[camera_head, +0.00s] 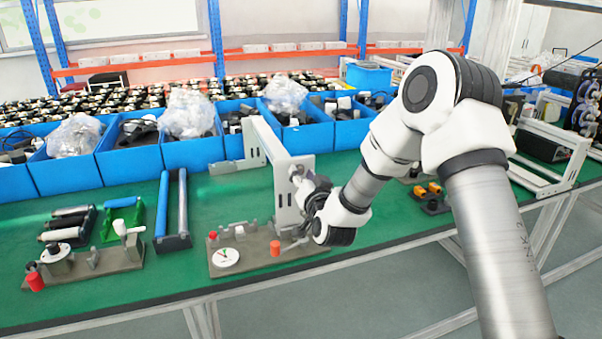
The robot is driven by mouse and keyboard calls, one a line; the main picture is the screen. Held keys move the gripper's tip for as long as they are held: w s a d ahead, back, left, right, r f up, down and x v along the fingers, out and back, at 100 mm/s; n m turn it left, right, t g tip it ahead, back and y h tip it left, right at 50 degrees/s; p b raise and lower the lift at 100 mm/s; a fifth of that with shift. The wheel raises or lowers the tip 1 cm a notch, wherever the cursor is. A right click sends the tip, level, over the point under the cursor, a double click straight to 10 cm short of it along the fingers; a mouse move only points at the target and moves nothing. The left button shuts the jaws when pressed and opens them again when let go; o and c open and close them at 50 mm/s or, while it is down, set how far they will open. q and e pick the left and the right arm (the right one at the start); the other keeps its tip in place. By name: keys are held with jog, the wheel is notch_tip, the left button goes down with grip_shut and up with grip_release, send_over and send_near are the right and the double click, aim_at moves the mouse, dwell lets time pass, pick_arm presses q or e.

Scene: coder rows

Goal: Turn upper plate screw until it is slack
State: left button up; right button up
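A white upright plate (282,190) stands on a grey-brown base fixture (240,262) on the green table. My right gripper (298,180) is at the upper right part of this plate, its fingers pointing left at the plate's face. The upper plate screw is not visible; the gripper covers that spot. The fingers are dark and small here, so I cannot tell if they are shut on anything. The fixture carries a white round dial (225,257) and a red-orange knob (275,248). My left gripper is not in view.
Blue bins (130,150) with parts and plastic bags line the table's back. Left of the fixture are a blue-and-black roller holder (173,210) and a second fixture (90,262) with a red knob. Small orange-and-black parts (430,195) lie to the right. Bare green table shows between them.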

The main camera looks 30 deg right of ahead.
jog(key=shift+w+f, duration=0.1)
jog(key=shift+w, duration=0.15)
dwell(0.3)
